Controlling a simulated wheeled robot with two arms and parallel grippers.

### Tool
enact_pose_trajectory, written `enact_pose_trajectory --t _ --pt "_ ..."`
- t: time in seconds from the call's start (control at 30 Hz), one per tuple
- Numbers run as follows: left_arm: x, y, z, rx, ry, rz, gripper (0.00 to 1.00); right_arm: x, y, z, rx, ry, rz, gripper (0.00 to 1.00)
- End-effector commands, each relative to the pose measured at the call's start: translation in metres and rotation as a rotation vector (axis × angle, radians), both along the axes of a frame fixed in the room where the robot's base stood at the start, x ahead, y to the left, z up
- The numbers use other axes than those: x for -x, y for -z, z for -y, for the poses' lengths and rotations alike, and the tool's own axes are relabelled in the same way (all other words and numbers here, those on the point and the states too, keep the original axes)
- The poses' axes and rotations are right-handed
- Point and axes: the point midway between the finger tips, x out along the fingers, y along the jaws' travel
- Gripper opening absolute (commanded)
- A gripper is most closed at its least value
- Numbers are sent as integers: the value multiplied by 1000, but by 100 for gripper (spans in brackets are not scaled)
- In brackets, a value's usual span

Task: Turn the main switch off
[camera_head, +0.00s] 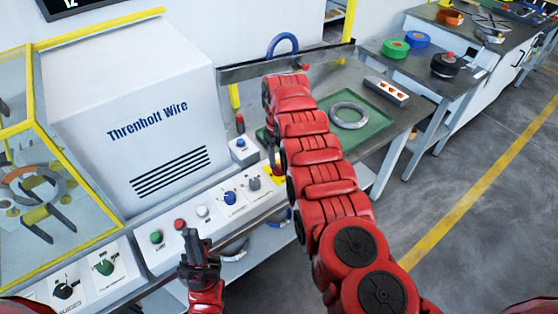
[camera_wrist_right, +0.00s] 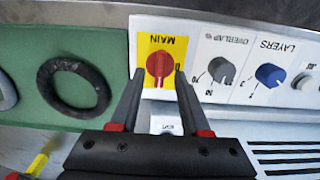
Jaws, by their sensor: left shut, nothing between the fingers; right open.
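The main switch (camera_wrist_right: 159,66) is a red knob on a yellow plate marked MAIN, upside down in the right wrist view. Its grip bar looks about vertical there. In the head view only part of the yellow plate (camera_head: 277,178) shows beside my arm. My right gripper (camera_wrist_right: 159,80) is open, with its fingertips close to the knob's two sides. I cannot tell whether they touch it. In the head view my right arm mostly hides this gripper. My left gripper (camera_head: 190,240) is shut and empty, in front of the panel by the green and red buttons.
Beside the switch are a grey overlap knob (camera_wrist_right: 221,70) and a blue layers knob (camera_wrist_right: 269,74). A green tray (camera_head: 378,133) with a coil (camera_head: 349,116) lies beyond my right arm. The white machine housing (camera_head: 130,110) stands behind the panel. A glazed yellow-framed enclosure (camera_head: 30,100) is at left.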

Motion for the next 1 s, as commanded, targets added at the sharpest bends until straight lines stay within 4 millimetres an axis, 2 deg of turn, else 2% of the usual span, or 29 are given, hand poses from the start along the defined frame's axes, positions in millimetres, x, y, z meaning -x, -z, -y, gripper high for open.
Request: enact_pose_trajectory --t 0.03,0.2,0.5,0.57,0.77,1.0 --pt "0 2 0 0 0 0 0 0 9 1 2 0 -1 46" --pt "0 3 0 0 0 0 0 0 23 0 0 0 0 46" --pt "0 3 0 0 0 0 0 0 25 0 -1 0 2 46" --pt "0 3 0 0 0 0 0 0 25 0 -1 0 2 37" --pt "0 3 0 0 0 0 0 0 25 -1 -1 0 2 1" --pt "0 3 0 0 0 0 0 0 24 -1 -1 0 2 0"
